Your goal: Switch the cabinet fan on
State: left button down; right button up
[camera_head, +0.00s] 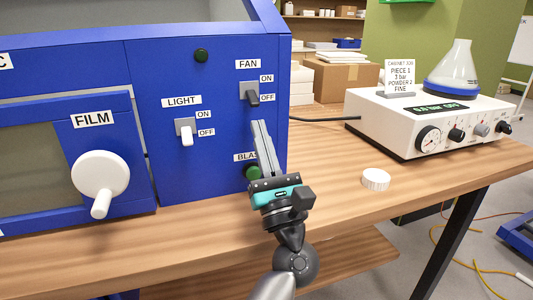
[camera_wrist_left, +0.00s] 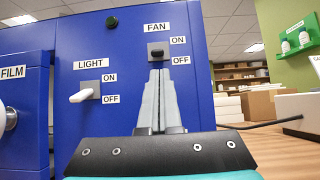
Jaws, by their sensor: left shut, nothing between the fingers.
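The blue cabinet's fan switch (camera_head: 250,92) has a grey plate and a dark lever, under the FAN label and beside the ON and OFF labels. In the head view its lever looks tilted down towards OFF. It also shows in the left wrist view (camera_wrist_left: 157,52), just above the fingertips. My left gripper (camera_head: 261,123) is shut and empty, its fingers pointing up at the panel just below the fan switch. In the left wrist view the fingertips (camera_wrist_left: 159,72) overlap the area under the switch. I cannot tell if they touch it. My right gripper is not in view.
A light switch (camera_head: 186,135) with a white lever pointing down is left of the fan switch. A green button (camera_head: 253,172) sits partly behind my gripper. A white film crank (camera_head: 100,175) is farther left. A white cap (camera_head: 375,180) and a white powder unit (camera_head: 430,118) stand right.

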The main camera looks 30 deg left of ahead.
aim_at(252, 98)
pick_arm(q)
jog(key=shift+x, duration=1.5)
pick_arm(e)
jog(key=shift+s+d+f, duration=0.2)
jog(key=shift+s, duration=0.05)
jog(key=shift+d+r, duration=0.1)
